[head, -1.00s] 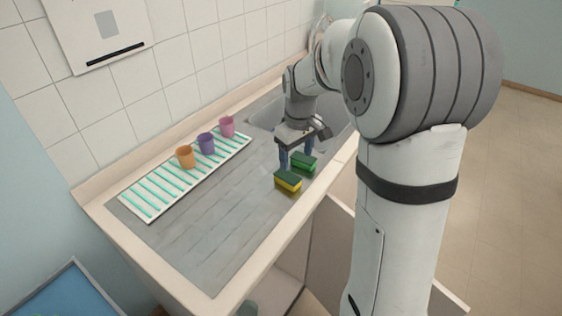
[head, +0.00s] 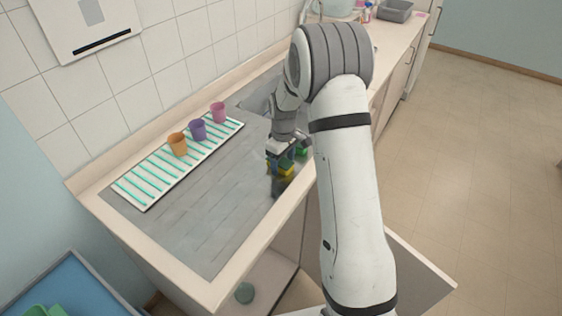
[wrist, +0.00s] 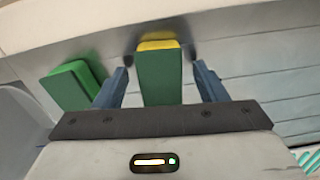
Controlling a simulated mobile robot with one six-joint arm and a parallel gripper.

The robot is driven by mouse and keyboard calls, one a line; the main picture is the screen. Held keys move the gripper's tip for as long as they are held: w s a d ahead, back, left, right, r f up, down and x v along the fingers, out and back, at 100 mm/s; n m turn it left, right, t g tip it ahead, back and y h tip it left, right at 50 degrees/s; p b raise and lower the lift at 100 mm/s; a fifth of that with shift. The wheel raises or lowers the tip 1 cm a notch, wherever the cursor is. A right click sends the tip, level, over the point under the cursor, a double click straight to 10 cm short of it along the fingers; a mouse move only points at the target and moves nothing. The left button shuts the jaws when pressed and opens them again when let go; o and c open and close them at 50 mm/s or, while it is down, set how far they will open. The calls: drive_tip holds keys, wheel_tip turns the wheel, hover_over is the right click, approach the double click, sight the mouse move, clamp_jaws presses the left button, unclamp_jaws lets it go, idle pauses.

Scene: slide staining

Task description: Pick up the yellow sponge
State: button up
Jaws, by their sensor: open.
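The yellow sponge, with a dark green top layer, lies on the grey counter near its front edge. In the wrist view the yellow sponge (wrist: 160,80) sits between my two blue fingers, its yellow side showing at the far end. My gripper (wrist: 158,62) is open, with a finger on either side and a small gap visible on each side. In the head view my gripper (head: 280,168) is low over the yellow sponge (head: 287,170) and partly hides it. I cannot tell the exact height of the fingertips.
A green sponge (head: 302,152) lies close by, left of my left finger in the wrist view (wrist: 74,86). A sink (head: 255,100) lies behind. The near counter is clear.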

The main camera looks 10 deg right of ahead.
drive_tip(key=shift+f, duration=0.4)
drive_tip(key=shift+c, duration=0.3)
drive_tip(key=c, duration=1)
